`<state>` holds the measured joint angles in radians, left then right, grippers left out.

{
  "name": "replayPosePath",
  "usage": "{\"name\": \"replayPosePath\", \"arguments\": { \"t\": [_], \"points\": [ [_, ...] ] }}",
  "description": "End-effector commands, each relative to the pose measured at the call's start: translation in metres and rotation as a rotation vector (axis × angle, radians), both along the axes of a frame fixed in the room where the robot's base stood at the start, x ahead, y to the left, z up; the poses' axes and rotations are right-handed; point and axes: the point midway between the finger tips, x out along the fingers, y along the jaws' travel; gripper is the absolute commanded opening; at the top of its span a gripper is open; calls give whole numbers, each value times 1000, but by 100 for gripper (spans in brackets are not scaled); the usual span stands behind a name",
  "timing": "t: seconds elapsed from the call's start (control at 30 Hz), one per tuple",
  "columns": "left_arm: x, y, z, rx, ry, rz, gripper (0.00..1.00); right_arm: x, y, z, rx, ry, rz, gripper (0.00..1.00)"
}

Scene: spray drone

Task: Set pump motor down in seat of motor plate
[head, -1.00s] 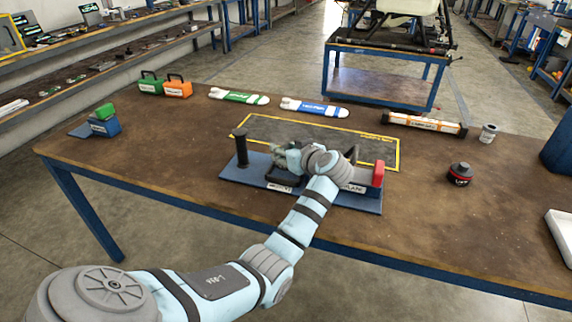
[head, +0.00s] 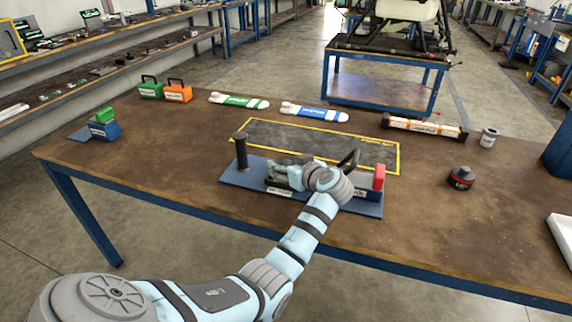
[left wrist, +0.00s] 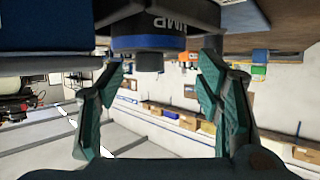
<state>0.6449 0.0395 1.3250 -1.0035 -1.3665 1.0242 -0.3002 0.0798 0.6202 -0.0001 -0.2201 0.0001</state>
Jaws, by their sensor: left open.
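In the left wrist view, which looks upside down, the pump motor (left wrist: 155,40) is a dark body with a blue band, a white label and a short stub. My left gripper (left wrist: 160,75) is open with teal fingers; the motor shows in the gap just past the fingertips, and contact cannot be told. In the head view my left gripper (head: 280,176) is low over the blue plate (head: 232,178), fingers pointing left. I take this plate for the motor plate. My arm hides the plate's middle, so the motor and its seat cannot be made out there. My right gripper is not in view.
A black-and-red round part (head: 461,178) stands at right. A yellow-edged mat (head: 300,138) lies behind the plate. The table front at left (head: 140,180) is bare.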

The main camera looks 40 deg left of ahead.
Motion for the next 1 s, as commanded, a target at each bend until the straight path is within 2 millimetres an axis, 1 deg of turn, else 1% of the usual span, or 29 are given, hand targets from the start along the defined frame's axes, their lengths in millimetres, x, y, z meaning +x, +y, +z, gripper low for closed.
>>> {"name": "replayPosePath", "arguments": {
  "t": [0.17, 0.3, 0.43, 0.5, 0.6, 1.0],
  "points": [
    [-13, -33, 16, -5, -2, -3, 60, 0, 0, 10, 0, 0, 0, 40],
    [-28, -66, 31, -6, -2, -2, 60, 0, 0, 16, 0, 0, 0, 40],
    [-38, -87, 39, -4, 0, -1, 60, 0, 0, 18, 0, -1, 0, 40],
    [-41, -92, 42, -3, 0, 0, 60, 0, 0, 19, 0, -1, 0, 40],
    [-42, -95, 43, -2, 0, 1, 60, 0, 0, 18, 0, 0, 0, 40],
    [-42, -94, 43, -2, 0, 1, 60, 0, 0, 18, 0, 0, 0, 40]
  ]
}}
